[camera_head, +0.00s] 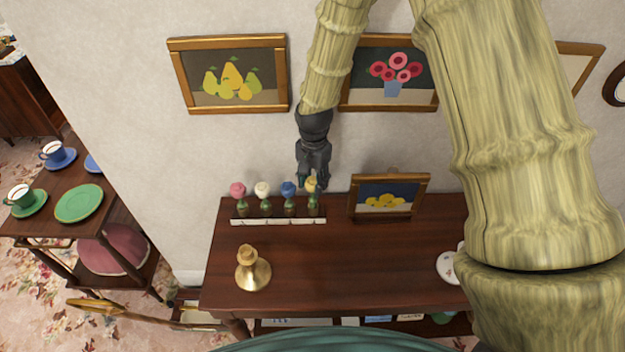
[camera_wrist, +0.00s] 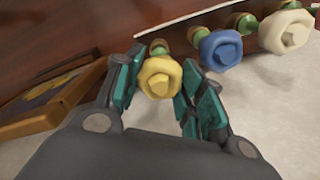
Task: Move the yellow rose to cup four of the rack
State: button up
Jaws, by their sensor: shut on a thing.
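The yellow rose (camera_head: 311,184) stands at the right end of a row of roses on the rack (camera_head: 278,221), over its rightmost cup. My gripper (camera_head: 313,181) reaches down from above and is shut on the yellow rose. In the wrist view the yellow bloom (camera_wrist: 160,76) sits between my two teal-padded fingers (camera_wrist: 158,90). Its stem is mostly hidden, so I cannot tell how deep it sits in the cup. To its left in the head view are a blue rose (camera_head: 289,188), a white rose (camera_head: 262,189) and a pink rose (camera_head: 237,190).
The rack stands at the back left of a dark wooden table (camera_head: 350,260) by the wall. A small framed picture (camera_head: 388,195) stands just right of my gripper. A brass candlestick (camera_head: 252,270) is in front. The table's middle is clear.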

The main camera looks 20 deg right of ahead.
jog(key=shift+f+b, duration=0.45)
jog(key=shift+f, duration=0.6)
jog(key=o, duration=0.9)
jog(key=shift+o, duration=0.2)
jog(key=shift+r, duration=0.1)
notch_tip(320, 180, up, 12)
jog(key=shift+w+f, duration=0.1)
